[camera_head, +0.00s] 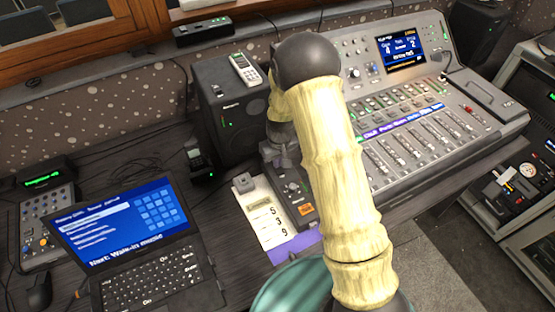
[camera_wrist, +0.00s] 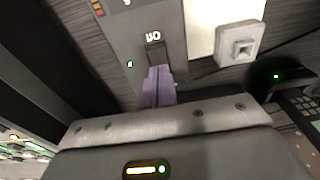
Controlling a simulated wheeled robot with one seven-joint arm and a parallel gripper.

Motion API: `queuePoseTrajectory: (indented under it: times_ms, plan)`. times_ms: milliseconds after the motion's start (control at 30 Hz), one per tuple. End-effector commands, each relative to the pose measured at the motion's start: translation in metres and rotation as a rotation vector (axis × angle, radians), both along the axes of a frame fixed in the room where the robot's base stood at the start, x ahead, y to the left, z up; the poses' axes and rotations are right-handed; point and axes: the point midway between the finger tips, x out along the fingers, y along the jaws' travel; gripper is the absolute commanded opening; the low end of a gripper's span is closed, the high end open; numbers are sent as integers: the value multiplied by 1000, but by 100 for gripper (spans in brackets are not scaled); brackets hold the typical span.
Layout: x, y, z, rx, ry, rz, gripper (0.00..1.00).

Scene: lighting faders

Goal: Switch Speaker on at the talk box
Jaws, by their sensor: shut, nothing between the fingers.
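The talk box (camera_head: 296,198) is a slim dark box on the desk, left of the mixing console. In the wrist view the talk box (camera_wrist: 130,30) fills the top middle, seen upside down. In the head view my gripper (camera_head: 283,158) is over the box's far end, and my arm hides part of this area.
A white note card (camera_head: 262,216) lies left of the box, with a small grey block (camera_head: 243,183) on it. A black speaker (camera_head: 229,112) with a handset (camera_head: 245,69) on top stands behind. The mixing console (camera_head: 410,125) is right, a laptop (camera_head: 132,235) left.

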Motion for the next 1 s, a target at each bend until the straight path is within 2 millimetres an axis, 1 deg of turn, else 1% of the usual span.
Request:
queuePoseTrajectory:
  times_ms: [333,733,867,1000]
  plan:
    - [-12,-5,3,1,1,-1,0]
    - [-12,-7,5,0,0,-4,0]
    - [-12,-7,14,1,-1,-5,0]
    - [-11,-6,31,1,-2,-5,0]
